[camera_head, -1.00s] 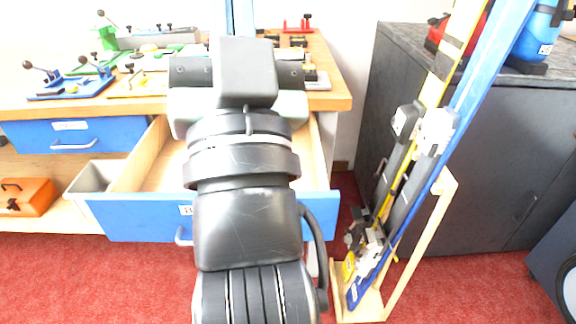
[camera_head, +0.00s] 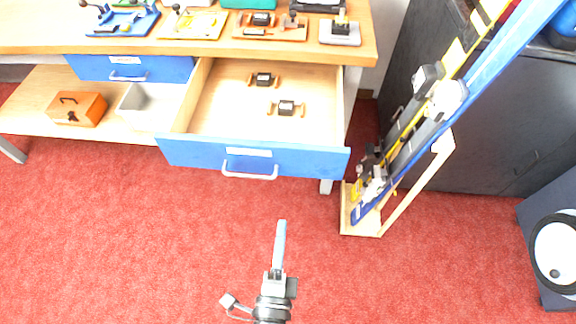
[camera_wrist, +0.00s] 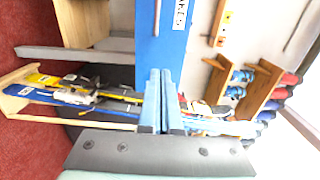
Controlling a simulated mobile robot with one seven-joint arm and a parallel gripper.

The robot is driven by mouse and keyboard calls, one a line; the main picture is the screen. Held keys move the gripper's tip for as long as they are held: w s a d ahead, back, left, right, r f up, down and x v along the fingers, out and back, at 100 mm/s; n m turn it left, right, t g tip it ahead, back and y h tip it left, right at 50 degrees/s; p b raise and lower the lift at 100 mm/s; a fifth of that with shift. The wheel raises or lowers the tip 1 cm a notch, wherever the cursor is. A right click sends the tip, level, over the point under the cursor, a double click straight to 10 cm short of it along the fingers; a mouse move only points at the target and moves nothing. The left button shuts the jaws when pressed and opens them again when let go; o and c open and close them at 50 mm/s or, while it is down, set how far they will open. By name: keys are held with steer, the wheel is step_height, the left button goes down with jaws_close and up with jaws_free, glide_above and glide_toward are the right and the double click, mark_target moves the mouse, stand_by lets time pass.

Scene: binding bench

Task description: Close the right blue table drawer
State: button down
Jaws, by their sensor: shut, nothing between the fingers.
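The right blue drawer (camera_head: 200,152) stands pulled out under the bench, its open wooden inside facing up. Its blue front has a white label and a grey bar handle (camera_head: 250,174). Two small black-and-wood parts (camera_head: 285,108) lie inside it. My gripper (camera_head: 281,224) is shut and empty, in front of the drawer front in the head view, with red floor behind it in the picture. In the wrist view the shut fingers (camera_wrist: 160,74) point toward a blue panel (camera_wrist: 160,45) with a label, which looks like the drawer front. I cannot tell the exact distance between them.
The left blue drawer (camera_head: 150,70) is shut. A grey bin (camera_head: 150,108) and an orange box (camera_head: 77,108) sit on the low shelf. A wooden stand (camera_head: 362,222) with long blue and yellow tools leans at the right, close to the drawer. The red carpet in front is clear.

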mark_target(290, 164)
steer(key=w, duration=1.3)
steer(key=shift+w+d+b, duration=0.25)
steer(key=shift+w+b, duration=0.1)
steer(key=shift+b, duration=0.05)
